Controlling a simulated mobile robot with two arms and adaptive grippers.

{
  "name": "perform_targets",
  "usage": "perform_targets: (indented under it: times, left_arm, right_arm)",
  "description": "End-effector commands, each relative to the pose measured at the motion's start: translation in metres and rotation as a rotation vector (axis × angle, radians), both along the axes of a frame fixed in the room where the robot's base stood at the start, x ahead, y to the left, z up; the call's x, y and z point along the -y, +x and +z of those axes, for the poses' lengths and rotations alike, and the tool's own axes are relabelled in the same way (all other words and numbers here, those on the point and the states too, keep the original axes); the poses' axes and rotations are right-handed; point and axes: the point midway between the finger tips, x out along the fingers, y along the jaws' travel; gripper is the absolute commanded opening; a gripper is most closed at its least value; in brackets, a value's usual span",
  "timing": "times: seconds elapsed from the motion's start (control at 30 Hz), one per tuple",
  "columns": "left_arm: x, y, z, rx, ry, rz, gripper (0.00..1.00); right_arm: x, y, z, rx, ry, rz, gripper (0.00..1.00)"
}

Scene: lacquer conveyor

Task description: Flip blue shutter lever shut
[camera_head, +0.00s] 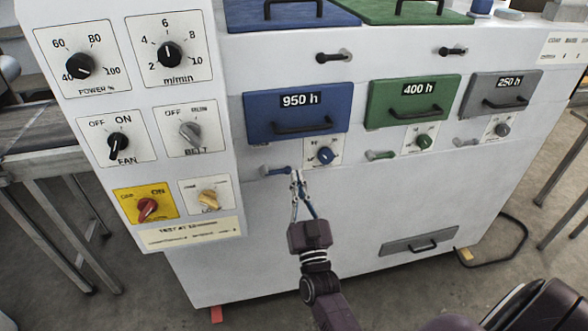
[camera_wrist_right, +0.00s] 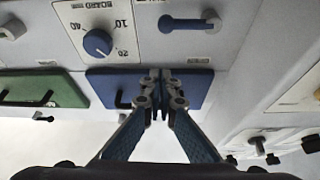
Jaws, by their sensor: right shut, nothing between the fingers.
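The blue shutter lever (camera_head: 277,171) sits below the blue 950 h drawer (camera_head: 299,112) on the white machine front. It lies about level, with its free end to the right. It also shows in the wrist view (camera_wrist_right: 187,22), where the picture is upside down and the lever lies near the top. My right gripper (camera_head: 297,174) is shut and empty, its fingertips close by the lever's right end. In the wrist view the fingertips (camera_wrist_right: 162,76) appear in front of the blue drawer, apart from the lever in the picture. Whether they touch it in the head view, I cannot tell.
A blue knob (camera_head: 325,155) sits on a dial right of the lever. A green lever (camera_head: 381,155) and a grey lever (camera_head: 467,142) lie further right under their drawers. The switch panel (camera_head: 100,150) stands at the left. The white front below the lever is clear.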

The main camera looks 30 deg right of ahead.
Motion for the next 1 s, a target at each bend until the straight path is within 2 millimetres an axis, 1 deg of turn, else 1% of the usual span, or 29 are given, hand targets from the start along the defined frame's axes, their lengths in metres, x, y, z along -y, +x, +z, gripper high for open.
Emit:
perform_targets:
  times: [0.03,0.1,0.2,0.3,0.43,0.9,0.97,1.0]
  left_arm:
    - [0.0,0.001,-0.005,0.001,0.0,0.0,0.27]
    - [0.0,0.003,-0.006,0.004,0.0,0.0,0.27]
    - [0.0,0.008,-0.008,0.01,0.0,0.0,0.27]
    - [0.001,0.011,-0.009,0.015,-0.001,0.001,0.27]
    - [0.001,0.011,-0.009,0.015,-0.001,0.001,0.27]
    - [0.002,0.008,-0.009,0.012,-0.004,0.001,0.27]
    - [0.002,0.008,-0.009,0.011,-0.003,0.001,0.27]
    - [0.002,0.007,-0.009,0.011,-0.003,0.001,0.27]
  right_arm:
    - [-0.004,-0.01,-0.008,-0.003,0.002,0.001,0.0]
    - [-0.007,-0.02,-0.011,-0.002,0.001,0.001,0.0]
    - [-0.011,-0.031,-0.015,0.0,0.001,0.0,0.0]
    - [-0.013,-0.037,-0.017,0.0,0.0,0.0,0.0]
    - [-0.015,-0.04,-0.017,0.001,0.001,0.0,0.0]
    - [-0.015,-0.04,-0.017,0.0,0.0,0.001,0.0]
    - [-0.016,-0.039,-0.022,-0.01,0.001,0.005,0.0]
    - [-0.018,-0.038,-0.029,-0.025,0.002,0.013,0.0]
